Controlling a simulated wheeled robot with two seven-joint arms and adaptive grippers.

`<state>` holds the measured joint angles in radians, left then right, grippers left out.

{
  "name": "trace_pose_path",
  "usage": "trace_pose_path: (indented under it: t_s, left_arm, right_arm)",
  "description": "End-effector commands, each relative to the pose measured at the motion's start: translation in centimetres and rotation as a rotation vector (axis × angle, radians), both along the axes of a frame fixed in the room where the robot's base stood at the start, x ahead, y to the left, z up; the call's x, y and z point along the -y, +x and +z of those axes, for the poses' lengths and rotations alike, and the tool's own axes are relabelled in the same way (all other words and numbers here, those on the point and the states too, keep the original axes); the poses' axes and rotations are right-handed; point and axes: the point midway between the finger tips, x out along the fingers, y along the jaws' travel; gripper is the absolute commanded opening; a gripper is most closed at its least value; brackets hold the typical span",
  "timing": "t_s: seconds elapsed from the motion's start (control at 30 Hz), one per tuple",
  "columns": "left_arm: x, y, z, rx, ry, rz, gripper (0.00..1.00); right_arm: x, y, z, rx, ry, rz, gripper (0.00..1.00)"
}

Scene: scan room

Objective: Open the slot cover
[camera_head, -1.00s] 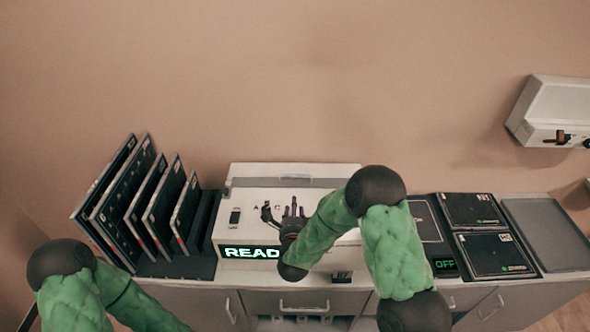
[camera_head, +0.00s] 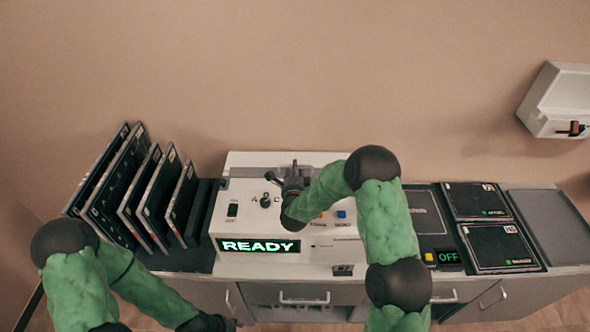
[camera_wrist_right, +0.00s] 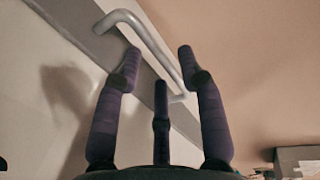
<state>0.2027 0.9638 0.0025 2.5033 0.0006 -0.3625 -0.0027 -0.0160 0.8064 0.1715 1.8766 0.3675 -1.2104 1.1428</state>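The slot cover is a grey strip (camera_head: 252,172) along the back of the white scanner's top in the head view. In the right wrist view the grey cover (camera_wrist_right: 98,42) carries a silver bar handle (camera_wrist_right: 150,38). My right gripper (camera_head: 294,170) is over the back of the scanner (camera_head: 237,190). In the wrist view its purple fingers (camera_wrist_right: 160,53) are spread open, with the handle seen between and beyond the fingertips; contact cannot be told. My left gripper (camera_head: 217,323) is low at the bottom edge of the head view, partly cut off.
A lit READY display (camera_head: 258,246) is on the scanner front. A black rack (camera_head: 200,258) with several upright plates stands left. Flat panels (camera_head: 498,247) and a grey tray (camera_head: 548,228) lie right. A white wall box (camera_head: 558,100) hangs at upper right.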

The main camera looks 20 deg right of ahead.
Motion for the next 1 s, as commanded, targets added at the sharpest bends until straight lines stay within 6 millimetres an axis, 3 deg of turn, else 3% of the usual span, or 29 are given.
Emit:
trace_pose_path:
  t_s: [0.2,0.47,0.6,0.63,0.87,1.0]
  left_arm:
    - [0.0,0.0,-0.1,0.000,0.000,0.000,0.40]
    - [0.0,0.0,-0.1,0.000,0.000,0.000,0.40]
    - [0.0,0.0,-0.1,0.000,0.000,0.000,0.40]
    - [0.0,0.0,-0.1,0.000,0.000,0.000,0.40]
    - [0.0,0.0,-0.2,0.000,0.000,0.000,0.40]
    - [0.0,0.0,-1.4,0.000,0.000,0.000,0.40]
  right_arm:
    - [0.4,1.2,-0.3,0.000,0.000,0.000,0.40]
    - [0.4,1.3,-0.3,0.000,0.000,0.000,0.40]
    - [0.4,1.3,-0.3,0.000,0.000,0.000,0.03]
    - [0.4,1.3,-0.3,0.000,0.000,0.000,0.00]
    - [0.4,1.4,-0.3,0.001,0.000,0.000,0.00]
    - [0.8,2.7,-0.6,0.003,-0.001,-0.002,0.00]
